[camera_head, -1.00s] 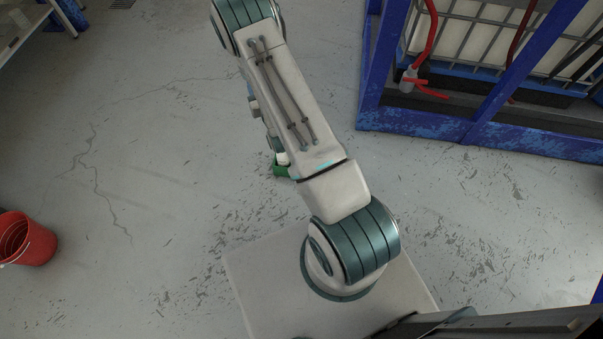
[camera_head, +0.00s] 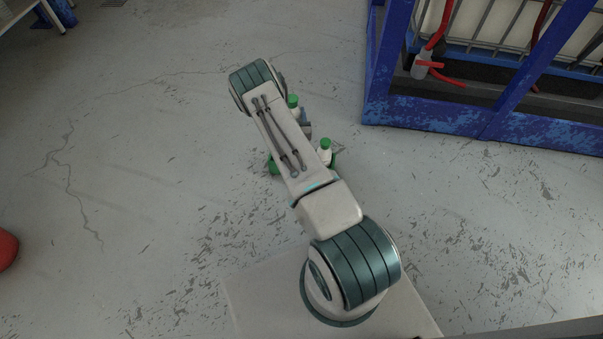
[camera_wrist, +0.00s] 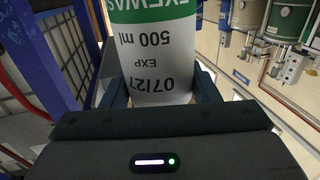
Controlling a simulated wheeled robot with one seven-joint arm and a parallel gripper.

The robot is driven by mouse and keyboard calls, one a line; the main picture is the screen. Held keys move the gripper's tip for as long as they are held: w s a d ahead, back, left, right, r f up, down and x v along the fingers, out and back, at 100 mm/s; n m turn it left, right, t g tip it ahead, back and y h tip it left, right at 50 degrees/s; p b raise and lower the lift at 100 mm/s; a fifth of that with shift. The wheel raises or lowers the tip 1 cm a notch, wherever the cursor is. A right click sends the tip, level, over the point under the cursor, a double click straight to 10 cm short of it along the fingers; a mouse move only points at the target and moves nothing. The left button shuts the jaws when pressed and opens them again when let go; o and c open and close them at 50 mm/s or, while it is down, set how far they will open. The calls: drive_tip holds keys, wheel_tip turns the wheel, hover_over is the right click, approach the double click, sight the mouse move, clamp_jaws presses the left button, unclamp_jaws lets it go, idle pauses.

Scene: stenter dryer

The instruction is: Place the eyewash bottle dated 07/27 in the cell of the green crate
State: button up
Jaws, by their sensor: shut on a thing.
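In the wrist view my gripper (camera_wrist: 162,92) is shut on a white eyewash bottle (camera_wrist: 165,55) with a green band. Its label reads upside down: "500 ml", "EXP", "07/27". In the head view a green-capped bottle (camera_head: 293,101) shows just beyond my arm, probably the held one. A green crate (camera_head: 273,166) shows only in parts on both sides of my arm, low on the floor. Another white green-capped bottle (camera_head: 325,150) stands upright at the crate's right part. My arm hides most of the crate and its cells.
A blue frame (camera_head: 480,135) around a caged white tank stands at the upper right. A red bucket (camera_head: 7,249) is at the left edge. Hanging equipment (camera_wrist: 285,25) shows in the wrist view.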

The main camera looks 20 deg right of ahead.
drive_tip(key=d+f+b, duration=0.1)
drive_tip(key=f+b, duration=0.5)
drive_tip(key=f, duration=0.5)
drive_tip(key=d+f+h+b, duration=0.1)
drive_tip(key=f+b, duration=0.4)
drive_tip(key=f, duration=0.6)
drive_tip(key=shift+d+m+b, duration=0.4)
drive_tip(key=shift+d, duration=0.4)
drive_tip(key=shift+f, duration=0.2)
drive_tip(key=o, duration=1.4)
drive_tip(key=shift+f, duration=0.1)
drive_tip(key=p+v, duration=0.5)
drive_tip(key=v, duration=0.7)
drive_tip(key=shift+a+r, duration=0.2)
drive_tip(key=shift+r, duration=0.05)
